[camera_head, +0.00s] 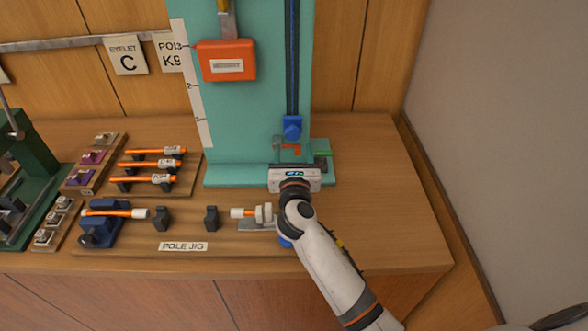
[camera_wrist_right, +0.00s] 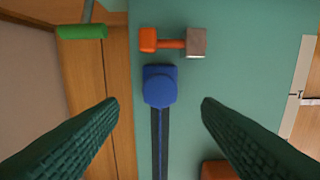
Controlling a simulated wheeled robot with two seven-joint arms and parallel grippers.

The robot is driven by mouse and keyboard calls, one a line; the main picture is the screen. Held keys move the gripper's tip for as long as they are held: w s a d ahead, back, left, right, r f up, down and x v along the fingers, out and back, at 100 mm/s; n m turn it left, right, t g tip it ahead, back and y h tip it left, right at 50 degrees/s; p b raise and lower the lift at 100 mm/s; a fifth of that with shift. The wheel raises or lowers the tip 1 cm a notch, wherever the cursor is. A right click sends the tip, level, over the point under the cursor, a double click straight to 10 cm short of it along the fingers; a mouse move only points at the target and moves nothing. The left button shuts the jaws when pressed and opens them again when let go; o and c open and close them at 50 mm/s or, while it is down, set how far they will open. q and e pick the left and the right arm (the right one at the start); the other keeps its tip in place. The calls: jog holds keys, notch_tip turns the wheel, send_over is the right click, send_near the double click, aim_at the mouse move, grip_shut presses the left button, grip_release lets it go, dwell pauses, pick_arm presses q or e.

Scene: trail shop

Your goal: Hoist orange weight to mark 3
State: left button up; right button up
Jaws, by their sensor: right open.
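The orange weight (camera_head: 227,60) hangs from a strap in front of the teal board (camera_head: 245,135), beside the white scale (camera_head: 192,90). Its body is level with the upper part of the scale, above mark 2. A blue pull handle (camera_head: 292,127) hangs at the lower end of a dark-blue rope on the board's right side. My right gripper (camera_head: 293,165) is just below it, facing the board. In the right wrist view the handle (camera_wrist_right: 160,85) lies beyond and between the open, empty fingers, touching neither. A corner of the weight (camera_wrist_right: 219,170) shows there too. My left gripper is out of view.
An orange lever with a grey block (camera_wrist_right: 172,41) and a green bar (camera_wrist_right: 82,32) are close to the handle. The pole jig (camera_head: 183,246) with orange poles covers the bench to the left. Bare bench (camera_head: 385,215) lies to the right.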

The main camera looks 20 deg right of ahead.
jog(key=v, duration=0.6)
jog(key=shift+s+b, duration=0.3)
jog(key=shift+b, duration=0.15)
